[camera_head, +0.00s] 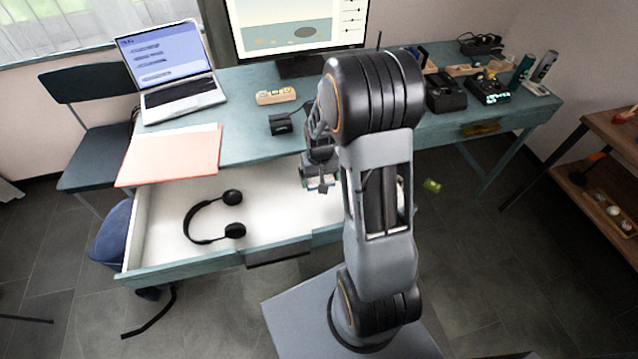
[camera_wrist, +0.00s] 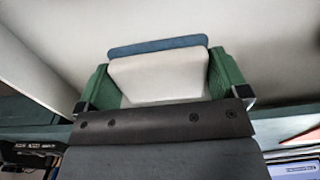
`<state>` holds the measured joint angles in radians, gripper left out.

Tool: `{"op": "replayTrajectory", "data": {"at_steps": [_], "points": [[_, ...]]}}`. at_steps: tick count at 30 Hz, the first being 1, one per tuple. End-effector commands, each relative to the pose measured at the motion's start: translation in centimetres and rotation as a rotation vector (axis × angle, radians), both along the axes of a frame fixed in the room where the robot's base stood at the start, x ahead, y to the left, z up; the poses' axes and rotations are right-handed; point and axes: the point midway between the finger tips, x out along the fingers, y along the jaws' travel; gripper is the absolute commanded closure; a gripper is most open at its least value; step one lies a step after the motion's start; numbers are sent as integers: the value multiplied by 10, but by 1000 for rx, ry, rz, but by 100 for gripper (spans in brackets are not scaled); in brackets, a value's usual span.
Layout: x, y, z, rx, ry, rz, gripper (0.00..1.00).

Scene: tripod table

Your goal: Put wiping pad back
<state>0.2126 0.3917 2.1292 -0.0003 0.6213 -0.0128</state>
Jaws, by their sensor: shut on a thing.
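My gripper (camera_head: 318,184) hangs below my arm near the right part of the open drawer (camera_head: 190,265). In the wrist view my gripper (camera_wrist: 163,82) has its two green fingers closed on the sides of the wiping pad (camera_wrist: 155,75). The pad has a white block body and a blue layer at its far edge. In the head view the pad is too small and too covered by the gripper to make out clearly. A pale surface fills most of the wrist view behind the pad. I cannot tell whether the pad touches it.
Black headphones (camera_head: 213,218) lie in the drawer's left part. An orange folder (camera_head: 170,156) overhangs the desk (camera_head: 240,135) edge above it. A laptop (camera_head: 172,72), a monitor (camera_head: 298,25) and a small black box (camera_head: 280,124) stand on the desk. A small green item (camera_head: 432,186) lies on the floor.

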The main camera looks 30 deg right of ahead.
Motion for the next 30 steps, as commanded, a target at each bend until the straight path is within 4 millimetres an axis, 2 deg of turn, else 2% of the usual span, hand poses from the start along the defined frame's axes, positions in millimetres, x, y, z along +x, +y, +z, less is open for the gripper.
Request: {"op": "replayTrajectory", "data": {"at_steps": [1, 3, 7, 14, 21, 30], "points": [[6, -3, -11, 1, 3, -1, 29], [14, -6, -19, 0, 2, -1, 29], [23, -10, -30, 0, 0, -1, 29], [31, -13, -41, 0, 0, -1, 29], [32, -14, -68, 0, 0, 0, 29], [32, -14, -72, 0, -1, 0, 29]]}}
